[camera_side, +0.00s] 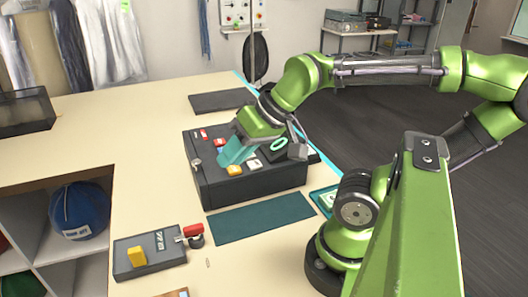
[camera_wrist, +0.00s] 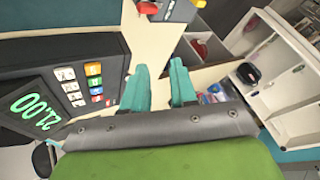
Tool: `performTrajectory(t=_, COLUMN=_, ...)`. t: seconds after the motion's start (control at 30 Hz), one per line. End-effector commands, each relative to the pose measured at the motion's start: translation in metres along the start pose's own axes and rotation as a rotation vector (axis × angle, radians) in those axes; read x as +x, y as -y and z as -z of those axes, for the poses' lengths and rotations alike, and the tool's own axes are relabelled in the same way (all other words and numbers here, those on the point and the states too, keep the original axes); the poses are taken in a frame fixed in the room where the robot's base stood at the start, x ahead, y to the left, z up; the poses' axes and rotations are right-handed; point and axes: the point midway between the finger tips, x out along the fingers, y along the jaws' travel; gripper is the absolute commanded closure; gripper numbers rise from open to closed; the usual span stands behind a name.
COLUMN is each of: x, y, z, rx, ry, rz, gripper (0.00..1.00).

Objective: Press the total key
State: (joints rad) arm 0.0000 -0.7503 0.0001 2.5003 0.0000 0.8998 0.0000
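A dark cash register (camera_side: 250,185) stands on the cream counter in the side view. Its top carries red, orange and white keys; in the wrist view the register (camera_wrist: 110,50) shows white keys (camera_wrist: 70,86) and a coloured key column (camera_wrist: 95,82). Labels are too small to read, so I cannot tell which is the total key. The display (camera_wrist: 35,112) reads 21.00 in green. My gripper (camera_side: 228,160) is over the register's top in the side view. In the wrist view its teal fingers (camera_wrist: 159,68) are apart with nothing between them. Contact with any key cannot be told.
A grey box with a yellow block and red-handled switch (camera_side: 150,252) sits nearer on the counter. A dark green mat (camera_side: 262,219) lies in front of the register, and a dark mat (camera_side: 221,101) behind. Shelves with a blue cap (camera_side: 80,208) are at left.

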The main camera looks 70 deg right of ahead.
Motion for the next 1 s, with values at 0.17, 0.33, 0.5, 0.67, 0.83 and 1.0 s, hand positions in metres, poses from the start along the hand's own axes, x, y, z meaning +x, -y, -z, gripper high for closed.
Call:
performTrajectory(t=0.17, x=0.0000, y=0.0000, z=0.0001, rx=0.000, ry=0.000, rz=0.000, gripper=1.00)
performTrajectory(t=0.33, x=0.0000, y=0.0000, z=0.0001, rx=0.000, ry=0.000, rz=0.000, gripper=1.00)
performTrajectory(t=0.5, x=0.0000, y=0.0000, z=0.0001, rx=0.000, ry=0.000, rz=0.000, gripper=1.00)
performTrajectory(t=0.67, x=0.0000, y=0.0000, z=0.0000, rx=0.000, ry=0.000, rz=0.000, gripper=1.00)
performTrajectory(t=0.83, x=0.0000, y=0.0000, z=0.0000, rx=0.000, ry=0.000, rz=0.000, gripper=1.00)
performTrajectory(t=1.0, x=0.0000, y=0.0000, z=0.0000, rx=0.000, ry=0.000, rz=0.000, gripper=1.00)
